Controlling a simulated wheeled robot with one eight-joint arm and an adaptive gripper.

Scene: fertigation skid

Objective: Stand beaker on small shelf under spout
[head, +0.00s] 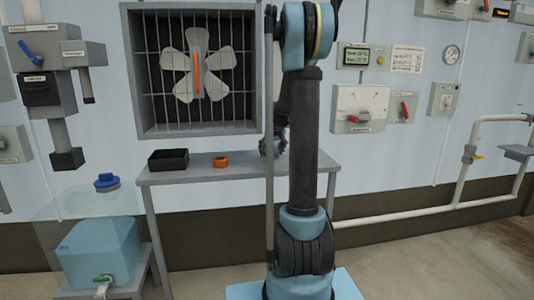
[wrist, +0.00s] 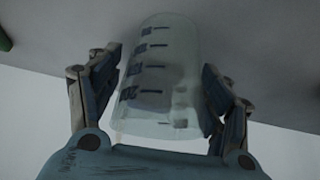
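A clear beaker (wrist: 160,85) with dark graduation marks fills the middle of the wrist view. My gripper (wrist: 162,70) has one finger against each side of it and is shut on it. In the head view my gripper (head: 272,145) is mostly hidden behind my arm, at the right end of the grey bench, and the beaker cannot be made out. I cannot tell whether that pipe end is the spout.
The grey bench (head: 185,176) holds a black tray (head: 168,159) and an orange ring (head: 220,161). A blue tank (head: 100,250) stands at the lower left. White piping (head: 458,180) with a yellow valve runs along the right wall. The floor at the right is clear.

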